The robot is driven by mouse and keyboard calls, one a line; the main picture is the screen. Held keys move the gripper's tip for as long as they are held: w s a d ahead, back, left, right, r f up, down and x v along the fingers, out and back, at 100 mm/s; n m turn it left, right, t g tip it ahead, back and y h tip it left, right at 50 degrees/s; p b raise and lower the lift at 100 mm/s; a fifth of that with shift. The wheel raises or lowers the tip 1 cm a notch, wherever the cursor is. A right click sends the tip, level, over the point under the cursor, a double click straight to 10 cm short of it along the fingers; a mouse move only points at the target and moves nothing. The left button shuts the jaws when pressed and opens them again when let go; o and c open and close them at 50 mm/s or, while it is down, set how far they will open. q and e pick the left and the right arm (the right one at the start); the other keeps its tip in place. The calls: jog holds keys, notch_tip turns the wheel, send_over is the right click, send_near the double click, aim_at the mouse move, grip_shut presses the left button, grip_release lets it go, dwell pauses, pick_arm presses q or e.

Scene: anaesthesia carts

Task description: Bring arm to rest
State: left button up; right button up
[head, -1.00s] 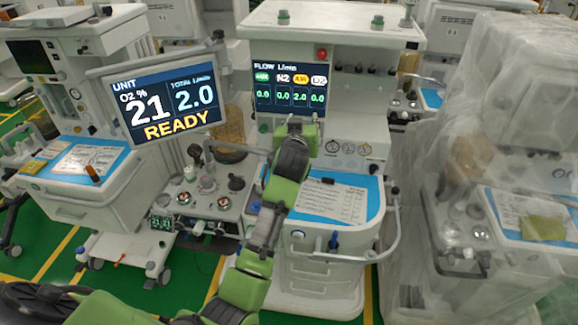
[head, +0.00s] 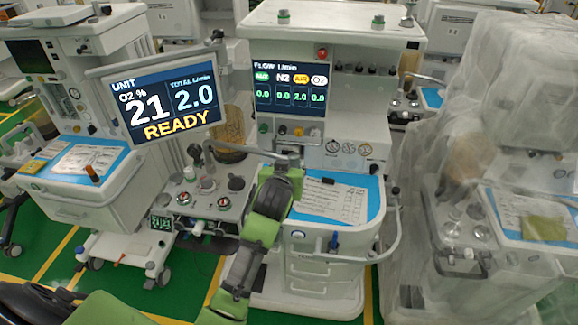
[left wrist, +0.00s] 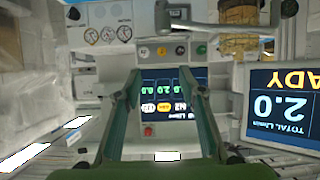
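My left arm (head: 257,235), green and black, reaches up from the bottom of the head view in front of the middle anaesthesia cart (head: 300,262). My left gripper (head: 286,168) is at its far end, below the flow screen (head: 290,88) and over the back left of the blue work surface. The wrist mostly hides its fingers in the head view. In the left wrist view, which is upside down, its two fingers (left wrist: 161,82) stand apart with nothing between them. The flow screen shows behind them. My right gripper is not in view.
A "READY" monitor (head: 165,100) stands out on an arm to the left. A gauge and knob block (head: 208,195) lies left of my arm. A paper (head: 330,200) lies on the work surface. A rail (head: 385,240) rounds its right side. A plastic-covered cart (head: 500,260) stands right.

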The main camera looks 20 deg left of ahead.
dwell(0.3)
pick_arm(q)
jog(key=s+d+f+m+g+h+b, duration=0.1)
jog(key=s+d+f+b, duration=0.15)
jog(key=f, duration=0.85)
jog(key=s+d+f+m+g+h+b, duration=0.15)
jog(key=s+f, duration=0.25)
jog(key=f, duration=0.8)
jog(key=s+d+f+m+g+b, duration=0.1)
jog(key=s+f+g+b, duration=0.15)
jog(key=f, duration=0.85)
jog(key=s+d+f+m+g+b, duration=0.1)
jog(key=s+f+g+b, duration=0.15)
jog(key=s+f, duration=1.6)
jog(key=s+f+g+b, duration=0.1)
jog(key=s+f, duration=0.4)
jog(key=s, duration=0.4)
jog(key=s+a+f+m+g+b, duration=0.1)
jog(key=s+f+b, duration=0.1)
jog(key=s+f, duration=0.4)
jog(key=s+a+f+g+h+b, duration=0.1)
jog(key=s+f, duration=0.5)
jog(key=s, duration=0.8)
jog(key=shift+a+f+g, duration=0.15)
jog(key=shift+g, duration=0.3)
jog(key=shift+w, duration=0.15)
